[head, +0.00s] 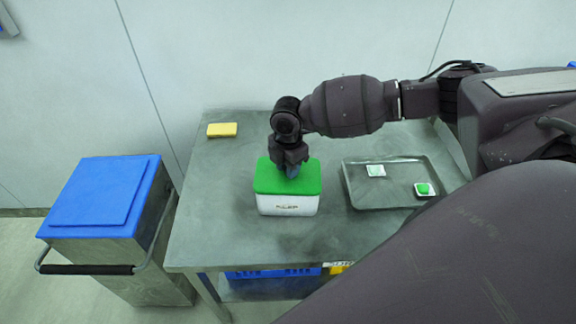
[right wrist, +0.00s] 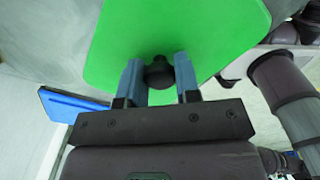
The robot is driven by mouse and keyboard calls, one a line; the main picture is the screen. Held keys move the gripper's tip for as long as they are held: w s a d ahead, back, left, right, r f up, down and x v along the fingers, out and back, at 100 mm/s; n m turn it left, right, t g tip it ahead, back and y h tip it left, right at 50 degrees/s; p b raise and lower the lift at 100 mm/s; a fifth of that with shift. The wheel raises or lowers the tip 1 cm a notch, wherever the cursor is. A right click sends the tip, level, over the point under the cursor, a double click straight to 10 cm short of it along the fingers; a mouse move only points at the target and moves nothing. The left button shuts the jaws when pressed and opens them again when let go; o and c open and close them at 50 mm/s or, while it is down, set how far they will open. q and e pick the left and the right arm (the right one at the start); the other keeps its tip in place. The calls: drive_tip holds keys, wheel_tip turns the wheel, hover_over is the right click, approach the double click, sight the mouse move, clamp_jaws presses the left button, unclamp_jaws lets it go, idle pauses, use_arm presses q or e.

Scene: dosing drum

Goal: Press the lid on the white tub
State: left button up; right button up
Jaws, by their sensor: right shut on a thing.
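The white tub (head: 288,206) stands on the grey metal table. The green lid (head: 262,183) sits on top of it and covers its opening; whether it is fully seated I cannot tell. My right gripper (head: 293,172) points down over the middle of the lid. In the right wrist view the two blue fingers of this gripper (right wrist: 159,78) are on either side of the dark round knob (right wrist: 159,72) on the lid (right wrist: 175,28), shut on it. The tub is hidden in the right wrist view. My left gripper is not in view.
A yellow sponge (head: 222,130) lies at the table's (head: 212,235) back left. A grey tray (head: 385,201) with two small white items, one with green on top, lies to the right of the tub. A blue-lidded cart (head: 100,195) stands left of the table.

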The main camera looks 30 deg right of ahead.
drive_tip(key=shift+f+p, duration=0.1)
drive_tip(key=shift+p, duration=0.3)
idle(0.8)
drive_tip(key=shift+f+p, duration=0.15)
drive_tip(key=shift+p, duration=0.3)
idle(0.6)
drive_tip(key=shift+p, duration=0.5)
idle(0.3)
drive_tip(key=o, duration=1.5)
